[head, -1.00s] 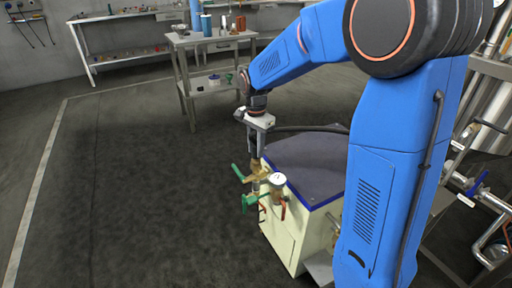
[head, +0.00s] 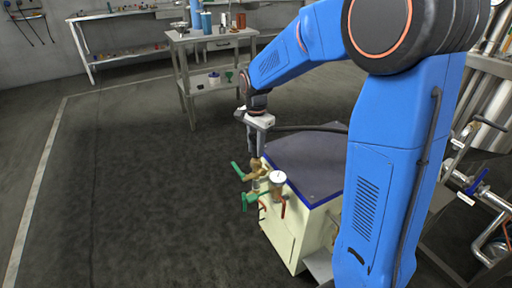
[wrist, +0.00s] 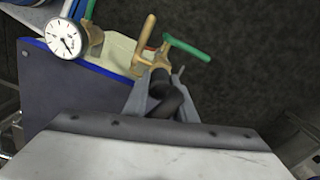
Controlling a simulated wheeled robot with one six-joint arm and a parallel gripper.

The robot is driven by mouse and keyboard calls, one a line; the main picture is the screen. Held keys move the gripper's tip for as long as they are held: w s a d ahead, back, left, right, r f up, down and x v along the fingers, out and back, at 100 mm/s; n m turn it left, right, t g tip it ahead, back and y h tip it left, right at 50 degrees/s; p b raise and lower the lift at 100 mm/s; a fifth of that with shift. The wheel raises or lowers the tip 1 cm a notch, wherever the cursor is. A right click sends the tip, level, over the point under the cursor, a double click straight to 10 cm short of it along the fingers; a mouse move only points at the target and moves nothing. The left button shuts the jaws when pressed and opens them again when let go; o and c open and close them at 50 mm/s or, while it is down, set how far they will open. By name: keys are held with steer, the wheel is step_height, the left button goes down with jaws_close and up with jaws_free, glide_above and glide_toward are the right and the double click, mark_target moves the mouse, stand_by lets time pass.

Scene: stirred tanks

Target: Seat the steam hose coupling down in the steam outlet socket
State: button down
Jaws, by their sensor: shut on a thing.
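A brass fitting (wrist: 148,62) with an upright lever, which I take as the steam outlet socket, lies right by the fingertips. It also shows in the head view (head: 259,167). The coupling's lower end is hidden, so I cannot tell how deep it sits in the fitting.
A dial gauge (head: 277,178) stands close beside the brass fitting. Green valve handles (head: 252,198) stick out to the left. The cabinet (head: 284,236) has a dark, blue-edged top (head: 308,165). The floor to the left is clear; a steel trolley (head: 208,90) stands behind.

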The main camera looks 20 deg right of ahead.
steer(key=c, duration=0.9)
jaws_free()
steer(key=shift+r, duration=0.1)
steer(key=shift+r, duration=3.9)
steer(key=shift+s+r, duration=0.1)
